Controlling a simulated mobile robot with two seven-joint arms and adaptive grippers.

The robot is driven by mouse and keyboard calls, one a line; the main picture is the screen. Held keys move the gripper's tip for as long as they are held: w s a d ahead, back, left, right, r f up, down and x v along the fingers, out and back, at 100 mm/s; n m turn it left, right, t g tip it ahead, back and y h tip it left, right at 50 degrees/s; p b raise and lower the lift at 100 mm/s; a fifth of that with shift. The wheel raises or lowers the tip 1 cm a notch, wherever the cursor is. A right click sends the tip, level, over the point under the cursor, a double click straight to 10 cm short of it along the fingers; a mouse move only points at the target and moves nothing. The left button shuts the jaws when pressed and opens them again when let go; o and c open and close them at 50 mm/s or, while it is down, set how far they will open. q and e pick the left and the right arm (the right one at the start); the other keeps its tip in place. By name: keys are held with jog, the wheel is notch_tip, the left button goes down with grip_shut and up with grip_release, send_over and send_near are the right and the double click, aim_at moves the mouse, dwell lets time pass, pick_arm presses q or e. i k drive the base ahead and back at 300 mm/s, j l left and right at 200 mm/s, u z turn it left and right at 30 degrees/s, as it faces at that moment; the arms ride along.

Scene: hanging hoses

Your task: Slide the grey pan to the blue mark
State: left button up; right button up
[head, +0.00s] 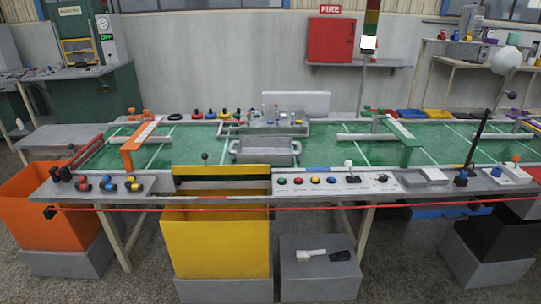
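A grey pan (265,151) with a handle at each end sits on the green belt (330,155), left of the picture's middle. It lies just behind a yellow panel (222,171) at the belt's front edge. I cannot make out a blue mark with certainty in the head view; small coloured bits along the belt's front edge are too small to tell apart. Neither of my grippers is in view, and nothing of mine touches the pan.
An orange gate (132,150) spans the belt left of the pan; a green gate (405,148) spans it to the right. Behind the pan is a grey fixture (262,129). A button panel (320,181) and red cord (300,208) run along the front. A yellow bin (215,245) stands below.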

aim_at(276, 151)
jog(key=i+l+u, duration=0.2)
jog(key=i+u, duration=0.15)
jog(key=i, duration=0.15)
jog(key=i+l+u, duration=0.65)
jog(key=i+l, duration=0.15)
